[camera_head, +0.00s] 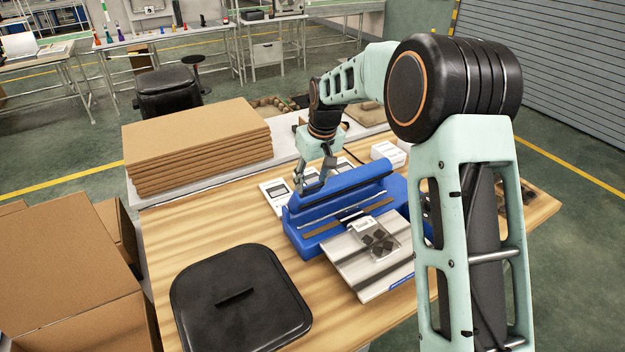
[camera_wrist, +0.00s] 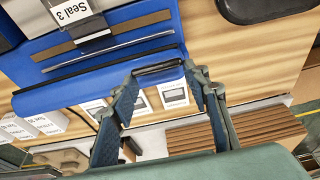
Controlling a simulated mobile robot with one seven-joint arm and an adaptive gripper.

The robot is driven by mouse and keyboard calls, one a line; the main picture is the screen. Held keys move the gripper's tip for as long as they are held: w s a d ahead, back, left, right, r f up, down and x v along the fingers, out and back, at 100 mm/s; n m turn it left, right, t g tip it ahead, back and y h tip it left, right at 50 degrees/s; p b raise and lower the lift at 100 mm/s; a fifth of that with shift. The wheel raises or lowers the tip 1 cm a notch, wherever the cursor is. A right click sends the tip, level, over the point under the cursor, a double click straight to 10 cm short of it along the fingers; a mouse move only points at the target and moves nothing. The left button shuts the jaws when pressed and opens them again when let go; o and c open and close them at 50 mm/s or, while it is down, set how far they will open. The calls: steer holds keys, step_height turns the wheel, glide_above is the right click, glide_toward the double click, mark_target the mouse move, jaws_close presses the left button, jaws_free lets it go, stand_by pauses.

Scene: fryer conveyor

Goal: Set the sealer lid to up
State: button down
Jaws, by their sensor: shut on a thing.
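The blue sealer (camera_head: 312,240) stands on the wooden table. Its long blue lid (camera_head: 352,186) is raised and tilted back, with the sealing strips on the base exposed; I cannot tell its exact angle. My gripper (camera_head: 309,190) is at the lid's left end in the head view. In the wrist view my gripper (camera_wrist: 160,74) has its fingertips at both ends of the black lid handle (camera_wrist: 158,74) and is shut on it. A bag labelled "Seal 3" (camera_wrist: 70,12) lies at the sealer's front; it also shows in the head view (camera_head: 374,238).
White labelled cards (camera_head: 275,193) and small white boxes (camera_head: 388,153) lie behind the sealer.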

steer(key=shift+a+f, duration=0.1)
steer(key=shift+a, duration=0.05)
steer(key=c, duration=1.3)
jaws_free()
steer(key=shift+w+f, duration=0.1)
steer(key=shift+w, duration=0.05)
steer(key=shift+o, duration=1.1)
steer(key=shift+w+a+f, duration=0.1)
steer(key=shift+r, duration=0.25)
steer(key=v, duration=1.2)
steer(key=shift+f, duration=0.1)
